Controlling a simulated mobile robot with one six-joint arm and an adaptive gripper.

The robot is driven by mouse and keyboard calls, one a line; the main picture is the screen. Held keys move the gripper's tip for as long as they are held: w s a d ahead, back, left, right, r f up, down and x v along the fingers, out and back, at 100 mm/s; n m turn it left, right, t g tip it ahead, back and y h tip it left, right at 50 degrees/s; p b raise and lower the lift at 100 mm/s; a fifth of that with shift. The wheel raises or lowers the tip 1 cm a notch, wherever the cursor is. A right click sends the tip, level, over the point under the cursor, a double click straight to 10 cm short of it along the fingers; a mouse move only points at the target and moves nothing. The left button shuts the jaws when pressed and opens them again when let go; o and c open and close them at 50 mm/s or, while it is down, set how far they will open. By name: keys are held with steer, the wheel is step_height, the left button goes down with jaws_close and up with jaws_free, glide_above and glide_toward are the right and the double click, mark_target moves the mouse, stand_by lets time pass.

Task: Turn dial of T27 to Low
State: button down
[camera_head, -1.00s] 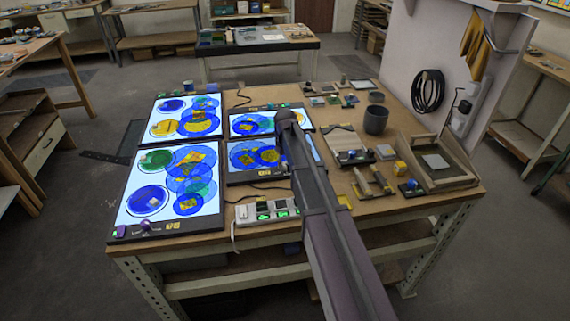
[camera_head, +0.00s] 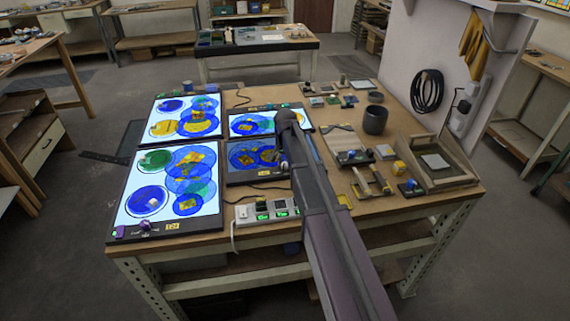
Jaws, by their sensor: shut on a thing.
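Several light panels with coloured glass discs lie on the workbench. The front right panel (camera_head: 243,158) is lit dimly, and its yellow label (camera_head: 264,173) is too small for me to read. My arm crosses this panel's right side and hides its dial. Only a small part of my gripper (camera_head: 284,163) shows beside the arm, low over the panel's right part. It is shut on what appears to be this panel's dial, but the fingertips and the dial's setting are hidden.
The front left panel (camera_head: 128,190) and back left panel (camera_head: 166,131) are bright. The back right panel (camera_head: 238,113) is lit too. A power strip (camera_head: 270,212) lies at the front edge. A dark cup (camera_head: 375,119) and a wooden tray (camera_head: 468,178) stand right of my arm.

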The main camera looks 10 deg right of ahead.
steer(key=m, duration=0.5)
steer(key=shift+s, duration=0.1)
steer(key=shift+m, duration=0.3)
steer(key=shift+c, duration=1.7)
jaws_free()
steer(key=shift+n, duration=0.4)
